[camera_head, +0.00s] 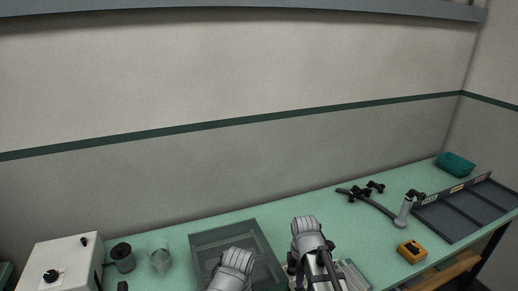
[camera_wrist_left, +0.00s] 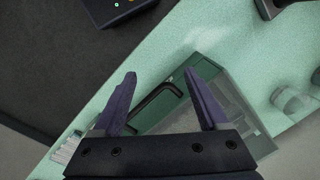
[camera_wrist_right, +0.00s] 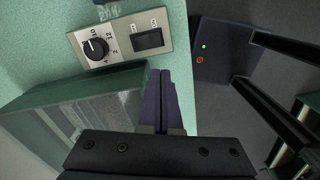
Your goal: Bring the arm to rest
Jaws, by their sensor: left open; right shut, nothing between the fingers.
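My left arm (camera_head: 232,270) reaches in at the bottom middle of the head view, in front of a clear-walled tank; its jaws are hidden there. In the left wrist view my left gripper (camera_wrist_left: 160,75) is open, its two dark fingers spread with nothing held. The tank's clear wall (camera_wrist_left: 235,98) shows beyond them. My right gripper (camera_head: 326,262) shows at the bottom, right of the left arm, partly hidden by its own arm. In the right wrist view the right gripper (camera_wrist_right: 161,73) is shut, fingers together and empty, beside a translucent green-rimmed container (camera_wrist_right: 85,115).
The speckled green bench (camera_head: 365,235) carries a white box with black knobs (camera_head: 70,258), a dark jar (camera_head: 123,258), the tank (camera_head: 215,232), an orange device (camera_head: 412,251), a divided dark tray (camera_head: 465,210) and a teal bin (camera_head: 455,165). A dial-and-switch panel (camera_wrist_right: 120,40) lies past the right fingertips.

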